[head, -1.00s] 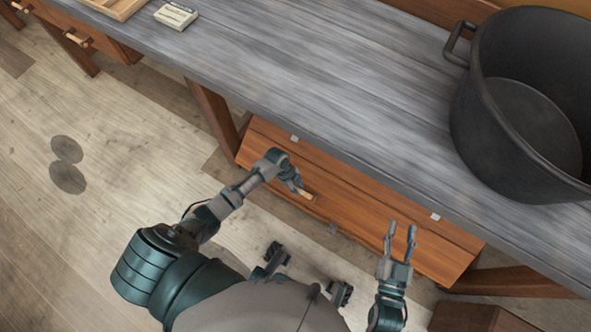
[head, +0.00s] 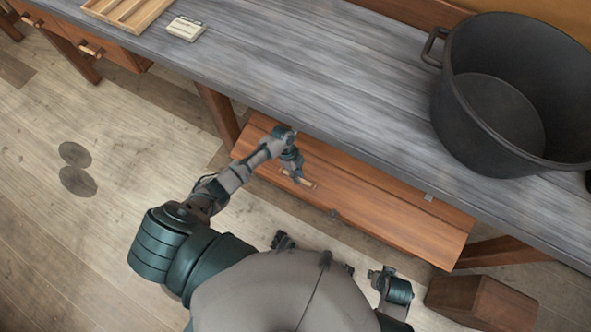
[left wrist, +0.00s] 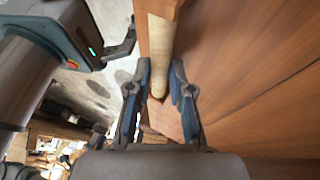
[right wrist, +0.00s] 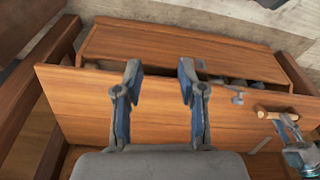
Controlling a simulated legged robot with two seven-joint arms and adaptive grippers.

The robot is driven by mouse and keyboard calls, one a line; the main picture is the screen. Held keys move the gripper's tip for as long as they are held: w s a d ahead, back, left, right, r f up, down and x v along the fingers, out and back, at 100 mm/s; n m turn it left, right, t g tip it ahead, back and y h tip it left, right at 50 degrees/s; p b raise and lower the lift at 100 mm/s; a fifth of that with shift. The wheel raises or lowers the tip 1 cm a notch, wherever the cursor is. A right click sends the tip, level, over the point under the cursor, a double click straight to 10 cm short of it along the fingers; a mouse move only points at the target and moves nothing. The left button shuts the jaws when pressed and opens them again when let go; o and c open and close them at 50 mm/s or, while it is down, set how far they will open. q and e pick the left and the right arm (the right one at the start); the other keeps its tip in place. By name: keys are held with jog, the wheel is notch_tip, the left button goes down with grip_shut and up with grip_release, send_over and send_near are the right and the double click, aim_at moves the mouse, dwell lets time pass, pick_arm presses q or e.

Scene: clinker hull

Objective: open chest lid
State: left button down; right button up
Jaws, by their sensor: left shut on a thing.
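The chest lid (head: 370,212) is a brown wooden panel below the front edge of the workbench. Its light wooden handle (head: 304,182) is at my left gripper (head: 294,174), and in the left wrist view the fingers are shut around the handle (left wrist: 158,60). In the right wrist view the lid (right wrist: 160,115) stands tilted, with a gap behind its upper edge. Dark objects (right wrist: 235,82) show partly in that gap. My right gripper (right wrist: 160,78) is open and empty in front of the lid; its fingers are hard to see in the head view.
A big black pot (head: 500,110) stands on the right of the grey workbench (head: 330,90). A wooden tray (head: 125,12) and a small pale block (head: 186,28) are at the left. A brown wooden block (head: 478,300) is on the floor at right.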

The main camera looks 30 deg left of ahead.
pick_arm(q)
jog(key=shift+w+d+r+p, duration=0.25)
jog(key=shift+r, duration=0.35)
jog(key=shift+w+d+r+p, duration=0.2)
jog(key=shift+r, duration=0.35)
pick_arm(e)
jog(key=shift+w+a+f, duration=0.1)
jog(key=shift+f, duration=1.7)
jog(key=shift+a, duration=0.1)
pick_arm(q)
jog(key=c, duration=1.1)
grip_release()
jog(key=shift+o, duration=0.2)
jog(key=shift+f, duration=0.1)
jog(key=w+a, duration=0.1)
jog(key=a, duration=0.3)
jog(key=w+a+r, duration=0.1)
jog(key=w+a, duration=0.1)
jog(key=a, duration=0.2)
jog(key=w+a+r, duration=0.1)
jog(key=w+a, duration=0.1)
jog(key=a, duration=0.2)
jog(key=shift+w+r, duration=0.25)
pick_arm(e)
jog(key=shift+d, duration=0.2)
